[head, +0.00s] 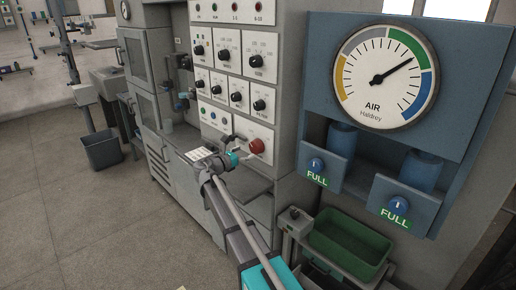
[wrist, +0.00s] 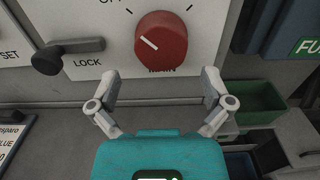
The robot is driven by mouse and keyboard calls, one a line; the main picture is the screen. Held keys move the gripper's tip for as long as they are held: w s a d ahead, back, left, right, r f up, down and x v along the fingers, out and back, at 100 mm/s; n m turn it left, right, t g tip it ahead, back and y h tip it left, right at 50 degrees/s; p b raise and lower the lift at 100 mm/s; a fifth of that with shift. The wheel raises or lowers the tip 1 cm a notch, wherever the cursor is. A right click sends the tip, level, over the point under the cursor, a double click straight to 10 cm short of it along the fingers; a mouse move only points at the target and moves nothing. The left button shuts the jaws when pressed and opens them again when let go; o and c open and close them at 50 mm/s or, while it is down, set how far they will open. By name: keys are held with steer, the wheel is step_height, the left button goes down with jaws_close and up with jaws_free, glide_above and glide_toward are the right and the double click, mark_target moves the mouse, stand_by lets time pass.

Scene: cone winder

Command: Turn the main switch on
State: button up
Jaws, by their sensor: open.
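The main switch is a round red knob (wrist: 162,40) on a white plate, with MAIN printed below it, partly covered by the knob. Its white pointer line slants to the upper left. In the head view the red knob (head: 256,146) sits low on the grey cabinet's panel. My gripper (wrist: 160,84) is open and empty, its two fingers spread just below the knob in the wrist view, apart from it. In the head view my gripper (head: 229,154) is in front of the panel, left of the knob.
A dark lever (wrist: 75,52) marked LOCK lies left of the knob. Several black knobs (head: 238,96) sit above. A blue air unit (head: 470,130) with a gauge (head: 385,77) stands right. A green bin (head: 345,240) is below. Floor at left is mostly free.

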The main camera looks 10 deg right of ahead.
mark_target(253, 148)
steer(key=shift+x, duration=2.75)
